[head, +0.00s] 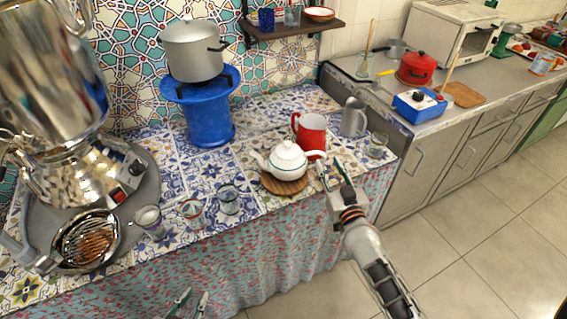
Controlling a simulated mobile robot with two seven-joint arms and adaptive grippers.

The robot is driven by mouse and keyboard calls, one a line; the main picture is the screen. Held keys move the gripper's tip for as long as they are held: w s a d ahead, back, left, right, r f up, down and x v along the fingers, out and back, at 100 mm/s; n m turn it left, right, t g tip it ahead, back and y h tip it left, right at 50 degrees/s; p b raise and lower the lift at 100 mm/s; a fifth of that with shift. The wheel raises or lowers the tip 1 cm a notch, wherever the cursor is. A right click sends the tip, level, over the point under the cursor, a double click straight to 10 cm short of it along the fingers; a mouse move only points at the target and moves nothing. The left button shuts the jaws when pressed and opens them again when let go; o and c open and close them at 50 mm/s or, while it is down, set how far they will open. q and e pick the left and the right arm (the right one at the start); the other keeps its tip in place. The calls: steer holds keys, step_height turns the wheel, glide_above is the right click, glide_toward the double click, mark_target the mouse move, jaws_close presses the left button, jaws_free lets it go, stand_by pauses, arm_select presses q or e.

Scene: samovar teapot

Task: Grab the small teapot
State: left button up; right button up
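The small white teapot (288,161) stands upright on a round wooden board (272,185) near the front edge of the tiled counter. Its spout points left and its handle is on the right. My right gripper (331,168) is at the handle side, with its fingers apart, close to the handle. Whether a finger touches the handle I cannot tell. My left gripper (191,297) is low at the bottom edge, in front of the cloth below the counter, open and empty.
A red mug (311,134) stands just behind the teapot. A grey pitcher (353,118) and a glass (377,145) are to its right. Several glasses, including a clear one (228,199), stand to its left. A large metal samovar (75,170) fills the far left.

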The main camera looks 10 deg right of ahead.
mark_target(324, 158)
steer(key=w, duration=0.2)
steer(key=w+a, duration=0.1)
steer(key=shift+w+f+b, duration=0.2)
steer(key=shift+w+b, duration=0.15)
steer(key=shift+w, duration=0.35)
jaws_close()
steer(key=shift+r, duration=0.15)
steer(key=shift+r, duration=0.1)
